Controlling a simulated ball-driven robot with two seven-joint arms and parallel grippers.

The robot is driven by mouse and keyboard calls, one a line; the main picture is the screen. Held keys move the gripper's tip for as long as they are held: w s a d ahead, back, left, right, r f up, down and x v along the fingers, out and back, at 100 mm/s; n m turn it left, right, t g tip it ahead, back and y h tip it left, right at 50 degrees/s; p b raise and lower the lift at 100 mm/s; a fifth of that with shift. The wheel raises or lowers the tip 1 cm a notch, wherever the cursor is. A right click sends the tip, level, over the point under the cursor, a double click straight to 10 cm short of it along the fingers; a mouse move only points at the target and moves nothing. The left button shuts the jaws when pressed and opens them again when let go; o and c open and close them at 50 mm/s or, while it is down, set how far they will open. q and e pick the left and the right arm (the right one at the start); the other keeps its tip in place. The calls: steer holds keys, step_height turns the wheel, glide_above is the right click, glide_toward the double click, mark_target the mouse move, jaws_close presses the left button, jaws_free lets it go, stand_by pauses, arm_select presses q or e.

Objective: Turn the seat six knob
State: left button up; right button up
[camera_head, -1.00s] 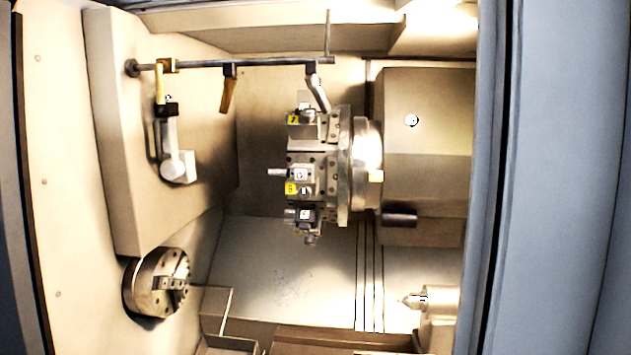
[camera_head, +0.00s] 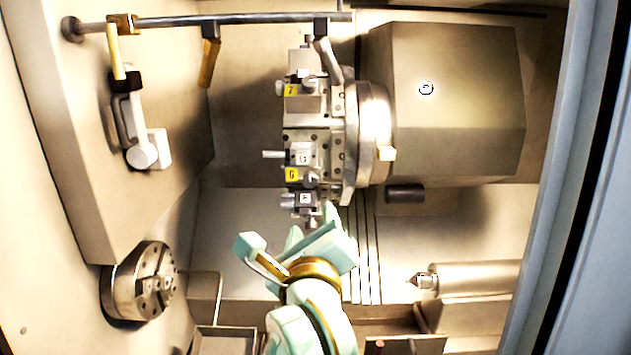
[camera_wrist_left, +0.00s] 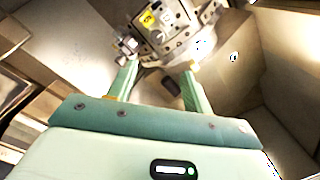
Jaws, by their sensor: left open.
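The tool turret (camera_head: 337,140) stands at the centre of the head view, with blocks on its left face. A yellow label reading 6 (camera_head: 291,174) marks seat six, and a small round metal knob (camera_head: 310,180) sits just right of it. My left gripper (camera_head: 311,222) is below the turret, its fingers pointing up toward it, open and empty. In the left wrist view the open fingers (camera_wrist_left: 160,68) stand apart below the turret (camera_wrist_left: 182,42), clear of the blocks. A yellow label (camera_wrist_left: 147,17) shows there, too small to read surely. My right gripper is out of view.
Another block labelled 7 (camera_head: 290,90) sits above seat six. A chuck (camera_head: 140,283) is at lower left, a pointed tailstock (camera_head: 470,280) at lower right. A horizontal bar (camera_head: 220,20) with hanging arms crosses the top. The door frame (camera_head: 570,180) bounds the right.

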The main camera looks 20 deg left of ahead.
arm_select(q)
glide_toward(310, 182)
steer(key=p+x, duration=0.1)
steer(key=x, duration=0.6)
steer(key=shift+w+a+p, duration=0.1)
steer(key=shift+w+p, duration=0.3)
steer(key=shift+w+a, duration=0.15)
steer(key=shift+w, duration=0.25)
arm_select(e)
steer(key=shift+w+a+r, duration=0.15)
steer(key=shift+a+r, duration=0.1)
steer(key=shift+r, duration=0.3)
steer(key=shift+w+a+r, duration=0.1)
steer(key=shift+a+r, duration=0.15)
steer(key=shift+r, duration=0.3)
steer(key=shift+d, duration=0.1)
arm_select(q)
steer(key=shift+c, duration=0.9)
steer(key=c, duration=0.8)
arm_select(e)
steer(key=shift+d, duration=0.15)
